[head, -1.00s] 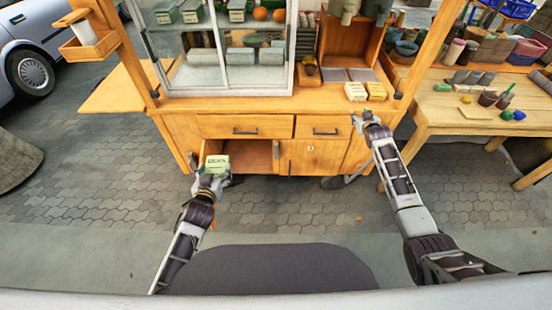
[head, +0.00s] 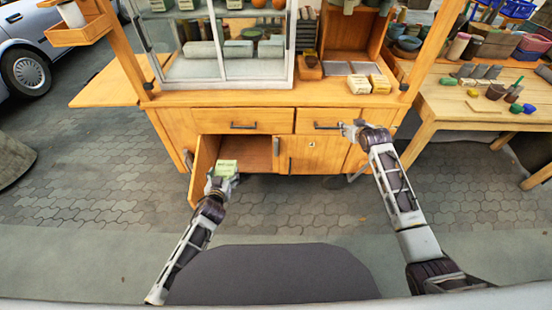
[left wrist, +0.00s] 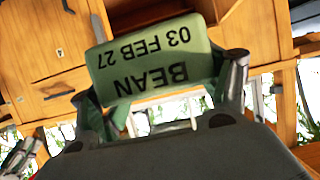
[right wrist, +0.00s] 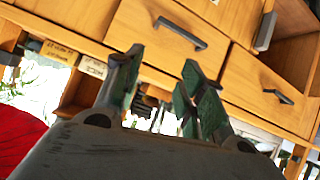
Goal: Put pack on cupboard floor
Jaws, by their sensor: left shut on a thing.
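A green pack (head: 226,167), labelled "BEAN 03 FEB 27", is held in my left gripper (head: 221,181). In the left wrist view the pack (left wrist: 155,62) sits between both fingers, its label upside down. The cupboard's lower left compartment (head: 250,152) is open, its door (head: 204,165) swung out to the left. The pack is in front of this opening, just right of the door; I cannot tell whether it is past the front edge. My right gripper (head: 352,129) is in front of the right drawer. In the right wrist view its fingers (right wrist: 160,85) are apart with nothing between them.
The counter (head: 220,98) above has a glass case (head: 225,65) and two pale packs (head: 368,84) on it. A wooden table (head: 470,105) with pots stands at the right. The paving in front is clear.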

